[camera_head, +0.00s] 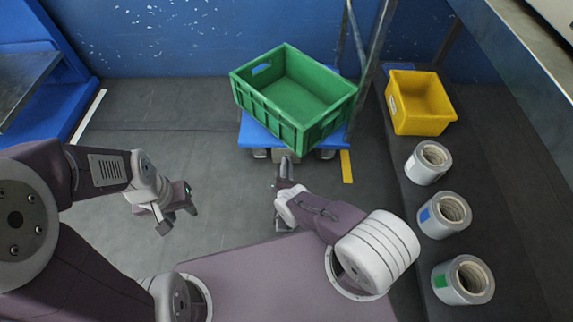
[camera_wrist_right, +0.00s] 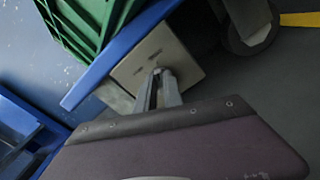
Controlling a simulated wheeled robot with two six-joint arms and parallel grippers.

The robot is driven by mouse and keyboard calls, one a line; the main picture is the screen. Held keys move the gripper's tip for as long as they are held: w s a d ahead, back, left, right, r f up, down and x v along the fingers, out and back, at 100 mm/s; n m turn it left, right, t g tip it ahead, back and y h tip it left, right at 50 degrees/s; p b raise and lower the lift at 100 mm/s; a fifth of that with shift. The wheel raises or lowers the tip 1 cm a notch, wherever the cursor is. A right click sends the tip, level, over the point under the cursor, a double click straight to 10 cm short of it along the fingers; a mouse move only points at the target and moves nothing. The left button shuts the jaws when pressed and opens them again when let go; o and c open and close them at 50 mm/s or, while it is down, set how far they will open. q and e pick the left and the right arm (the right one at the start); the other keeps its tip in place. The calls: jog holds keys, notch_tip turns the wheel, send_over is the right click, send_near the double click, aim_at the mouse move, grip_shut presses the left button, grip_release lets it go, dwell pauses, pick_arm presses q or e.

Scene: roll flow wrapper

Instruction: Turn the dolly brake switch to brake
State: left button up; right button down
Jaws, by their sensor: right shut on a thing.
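The blue dolly (camera_head: 250,134) stands at the middle back with a green crate (camera_head: 305,122) on it. Its grey switch box (camera_wrist_right: 180,55) shows in the right wrist view with small dark marks on its face; in the head view the box (camera_head: 287,155) is at the dolly's near edge. My right gripper (camera_head: 284,166) reaches this box. In the right wrist view my right gripper (camera_wrist_right: 158,74) is shut on the small brake switch at the box face; the fingertips mostly hide the switch, so its setting cannot be read. My left gripper (camera_head: 177,222) is open and empty, above the floor at left.
On the dark surface at right are a yellow bin (camera_head: 425,110) and three film rolls (camera_head: 430,165) in a row. A metal post (camera_head: 368,70) rises beside the dolly. A dolly wheel (camera_wrist_right: 250,40) shows in the wrist view. The floor left of the dolly is clear.

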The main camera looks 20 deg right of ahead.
jog(key=shift+m, duration=0.3)
dwell(0.4)
jog(key=c, duration=1.5)
grip_release()
jog(key=shift+o, duration=0.2)
pick_arm(q)
jog(key=shift+f, duration=0.1)
